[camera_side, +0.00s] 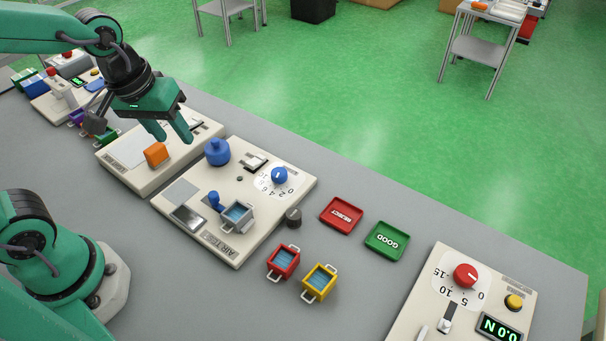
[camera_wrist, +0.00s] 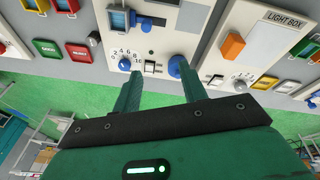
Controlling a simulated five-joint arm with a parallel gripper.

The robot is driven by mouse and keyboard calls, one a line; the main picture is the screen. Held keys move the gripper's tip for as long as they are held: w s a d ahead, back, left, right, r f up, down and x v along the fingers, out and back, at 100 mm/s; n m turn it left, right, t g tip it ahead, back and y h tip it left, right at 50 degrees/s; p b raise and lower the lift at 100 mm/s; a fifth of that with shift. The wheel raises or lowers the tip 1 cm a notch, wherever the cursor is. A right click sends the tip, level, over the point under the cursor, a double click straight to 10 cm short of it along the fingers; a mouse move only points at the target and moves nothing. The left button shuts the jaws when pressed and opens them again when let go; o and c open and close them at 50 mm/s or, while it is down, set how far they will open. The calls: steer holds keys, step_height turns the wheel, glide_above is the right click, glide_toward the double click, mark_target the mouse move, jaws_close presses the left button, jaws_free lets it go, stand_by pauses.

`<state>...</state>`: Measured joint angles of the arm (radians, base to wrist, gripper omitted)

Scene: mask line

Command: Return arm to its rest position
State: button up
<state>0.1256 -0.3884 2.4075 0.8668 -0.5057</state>
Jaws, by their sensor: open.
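My gripper (camera_side: 169,131) is a green two-finger gripper on my green and black arm. It hangs above the light box panel (camera_side: 115,165) at the upper left in the side view. Its two fingers are apart with nothing between them. In the wrist view my gripper (camera_wrist: 158,85) is also open and empty, with the panels beyond its tips. An orange block (camera_side: 156,153) sits on the light box panel, below and beside the fingers in the side view. The orange block also shows in the wrist view (camera_wrist: 232,46).
The air test panel (camera_side: 222,241) carries a blue knob (camera_side: 217,152), a dial and a grey basket (camera_side: 236,216). Red (camera_side: 283,262) and yellow (camera_side: 319,283) baskets stand beside it. REJECT (camera_side: 341,215) and GOOD (camera_side: 387,240) trays lie to the right. Another panel (camera_side: 416,300) is at lower right.

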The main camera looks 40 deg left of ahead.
steer(key=s+a+r+m+t, duration=0.2)
steer(key=s+a+r+m, duration=0.1)
steer(key=s+r+m, duration=0.1)
steer(key=shift+a+r+t, duration=0.2)
steer(key=shift+r+t, duration=0.1)
steer(key=shift+r, duration=0.15)
